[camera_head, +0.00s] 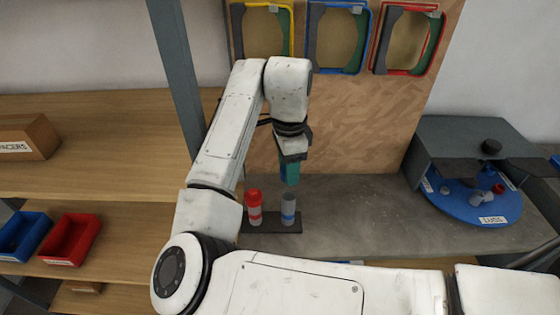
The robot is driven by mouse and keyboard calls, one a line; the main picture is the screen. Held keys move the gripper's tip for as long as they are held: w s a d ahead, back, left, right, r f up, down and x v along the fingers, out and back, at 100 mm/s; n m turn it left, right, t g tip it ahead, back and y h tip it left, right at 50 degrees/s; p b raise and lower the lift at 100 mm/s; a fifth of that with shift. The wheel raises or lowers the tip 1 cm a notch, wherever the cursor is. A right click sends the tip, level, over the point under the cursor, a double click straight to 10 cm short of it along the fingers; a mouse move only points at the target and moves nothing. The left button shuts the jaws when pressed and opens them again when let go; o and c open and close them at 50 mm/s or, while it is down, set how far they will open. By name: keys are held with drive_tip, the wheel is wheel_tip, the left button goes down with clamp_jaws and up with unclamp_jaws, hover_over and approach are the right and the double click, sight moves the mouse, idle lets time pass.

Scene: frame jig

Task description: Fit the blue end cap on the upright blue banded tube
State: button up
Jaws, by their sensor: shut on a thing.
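The blue banded tube (288,209) stands upright in a dark base (270,227) on the grey worktop. It is grey with a blue band, and its top is bare. My gripper (291,181) points down just above this tube, with a gap between them. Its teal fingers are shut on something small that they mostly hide. I take it for the blue end cap, which shows nowhere else.
A red-banded tube (254,208) with a red top stands left in the same base. A blue turntable (485,205) with small parts sits under a grey housing (470,140) at right. Blue (22,236) and red (70,239) bins are on left shelves. Coloured frames hang behind.

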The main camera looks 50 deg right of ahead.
drive_tip(key=shift+f+b, duration=3.1)
drive_tip(key=shift+f, duration=0.9)
drive_tip(key=shift+f, duration=0.5)
drive_tip(key=o, duration=1.1)
wheel_tip(320, 180, up, 11)
drive_tip(key=p, duration=0.7)
drive_tip(key=shift+f, duration=0.1)
drive_tip(key=shift+d, duration=0.1)
